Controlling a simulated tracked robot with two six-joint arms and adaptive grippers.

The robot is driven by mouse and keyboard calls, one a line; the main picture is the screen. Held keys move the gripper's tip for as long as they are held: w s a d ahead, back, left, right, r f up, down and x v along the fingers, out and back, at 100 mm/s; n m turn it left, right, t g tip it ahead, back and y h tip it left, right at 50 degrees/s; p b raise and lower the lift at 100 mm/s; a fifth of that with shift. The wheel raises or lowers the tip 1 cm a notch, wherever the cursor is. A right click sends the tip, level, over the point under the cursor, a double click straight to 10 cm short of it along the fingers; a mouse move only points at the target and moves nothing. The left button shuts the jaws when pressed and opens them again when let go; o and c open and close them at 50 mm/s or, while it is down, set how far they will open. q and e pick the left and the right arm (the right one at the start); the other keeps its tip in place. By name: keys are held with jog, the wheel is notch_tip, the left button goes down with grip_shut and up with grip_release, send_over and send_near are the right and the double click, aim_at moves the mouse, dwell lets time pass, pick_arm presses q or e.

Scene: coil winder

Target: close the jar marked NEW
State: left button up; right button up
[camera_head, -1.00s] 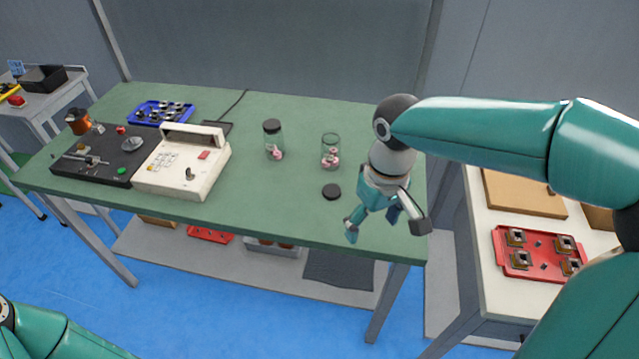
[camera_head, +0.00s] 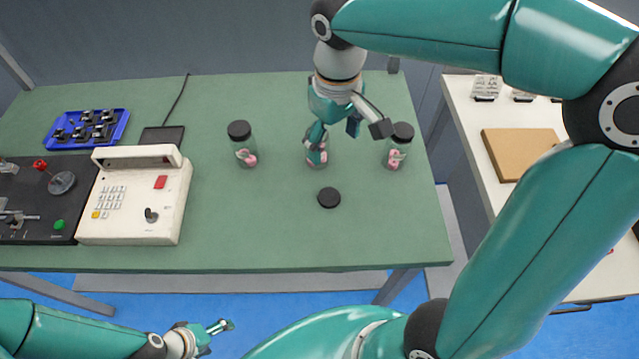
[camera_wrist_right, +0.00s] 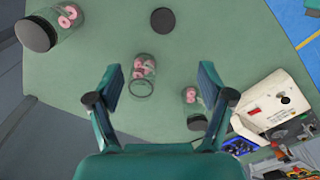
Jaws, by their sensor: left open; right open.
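An open clear jar with pink rings inside (camera_wrist_right: 141,75) stands between two lidded jars; the right gripper partly hides it in the head view. A loose black lid (camera_head: 329,197) lies flat on the table in front of it, and also shows in the wrist view (camera_wrist_right: 162,20). The left jar (camera_head: 245,152) and right jar (camera_head: 395,155) wear black lids. No NEW marking is readable. My right gripper (camera_head: 348,136) is open above the open jar; in the wrist view (camera_wrist_right: 157,80) the jar shows between its fingers, apparently ungripped. My left gripper (camera_head: 213,338) is open and empty, off the table's front.
A white keypad device (camera_head: 137,210) and a black machine (camera_head: 40,190) stand on the left of the green table (camera_head: 250,225). A blue tray of parts (camera_head: 87,129) sits behind them. A side table with a cardboard box (camera_head: 515,150) is at right.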

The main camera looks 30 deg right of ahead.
jog(key=shift+w, duration=0.1)
send_over(328, 195)
jog(key=f, duration=0.5)
jog(key=f+b, duration=0.1)
jog(key=f, duration=0.5)
jog(key=shift+d+f, duration=0.2)
jog(key=shift+f, duration=0.1)
jog(key=shift+f, duration=0.1)
jog(key=f, duration=0.5)
jog(key=shift+a, duration=0.2)
